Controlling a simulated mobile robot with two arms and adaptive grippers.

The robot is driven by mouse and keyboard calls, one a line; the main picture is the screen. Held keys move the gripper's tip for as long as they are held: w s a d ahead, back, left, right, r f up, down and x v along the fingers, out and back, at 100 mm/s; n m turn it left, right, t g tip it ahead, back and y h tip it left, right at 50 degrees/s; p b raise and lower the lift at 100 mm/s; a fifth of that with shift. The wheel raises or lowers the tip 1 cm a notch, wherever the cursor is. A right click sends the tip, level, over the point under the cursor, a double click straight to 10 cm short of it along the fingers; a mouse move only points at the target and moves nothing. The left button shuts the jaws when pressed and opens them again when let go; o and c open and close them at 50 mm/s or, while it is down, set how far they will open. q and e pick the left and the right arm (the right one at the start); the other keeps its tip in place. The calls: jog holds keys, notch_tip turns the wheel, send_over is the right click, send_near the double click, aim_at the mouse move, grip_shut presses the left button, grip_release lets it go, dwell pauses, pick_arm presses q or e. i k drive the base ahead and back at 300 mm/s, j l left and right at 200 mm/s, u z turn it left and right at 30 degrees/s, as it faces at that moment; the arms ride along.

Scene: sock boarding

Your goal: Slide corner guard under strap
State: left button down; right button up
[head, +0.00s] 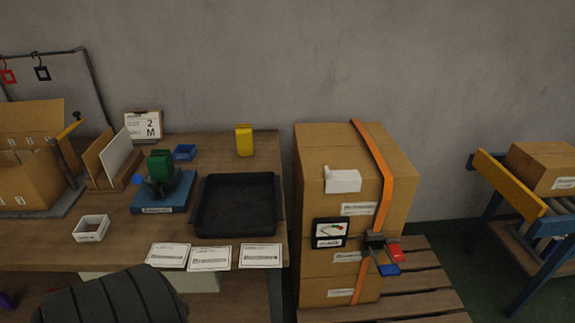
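An orange strap (371,150) runs over the top of a stack of cardboard boxes (318,150) and down its front. A buckle (375,240) with a red tab (396,252) and a blue tab (389,270) sits on the strap low on the front. A white piece that looks like the corner guard (343,181) rests at the upper front edge of the top box, left of the strap and apart from it. A gauge-like card (329,233) is on the stack's front. Neither of my grippers is in view.
The stack stands on a wooden pallet (430,285). Left of it, a workbench (120,255) holds a black tray (238,233), a yellow block (244,140) and a green item on a blue stand (150,207). A conveyor (510,185) with a box stands at right. A dark ribbed form (110,298) fills the lower left.

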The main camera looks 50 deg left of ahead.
aim_at(337, 181)
jog(key=u, duration=1.15)
